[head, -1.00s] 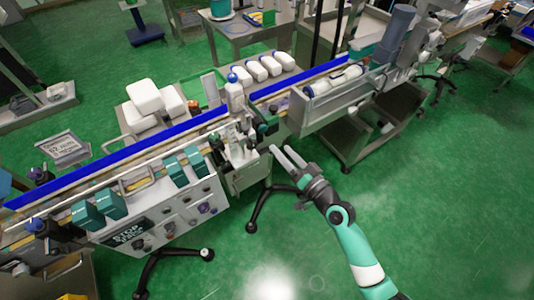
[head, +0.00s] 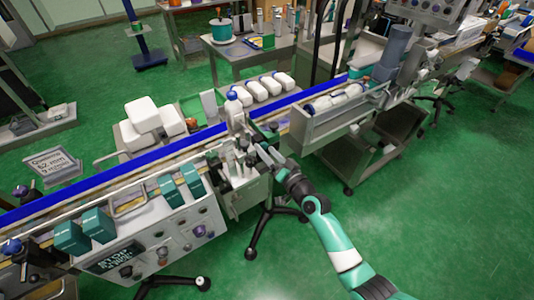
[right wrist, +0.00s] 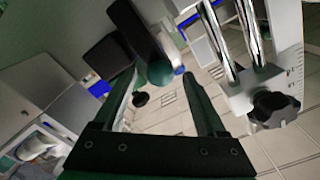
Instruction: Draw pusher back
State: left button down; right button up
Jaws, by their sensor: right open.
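In the head view my right gripper (head: 268,156) is at the front of the sleeve applicator station, beside the small metal mechanism (head: 238,160) at the conveyor's edge. Its jaws are open and look empty. In the right wrist view a dark rounded handle with a green end (right wrist: 160,72), probably the pusher's, lies just ahead of and between the open fingers (right wrist: 160,90). I cannot tell whether they touch it. A dark block sits left of the handle. A white bottle with a blue cap (head: 235,108) stands upright on the conveyor above the mechanism. My left gripper is not in view.
Two metal rods and a black star knob (right wrist: 273,108) stand right of the fingers in the right wrist view. The conveyor's blue rail (head: 110,165) runs across the head view. A control cabinet (head: 165,235) is at lower left. Green floor is free at lower right.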

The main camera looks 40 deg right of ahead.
jog(key=shift+w, duration=0.2)
grip_shut()
dwell(0.3)
dwell(1.0)
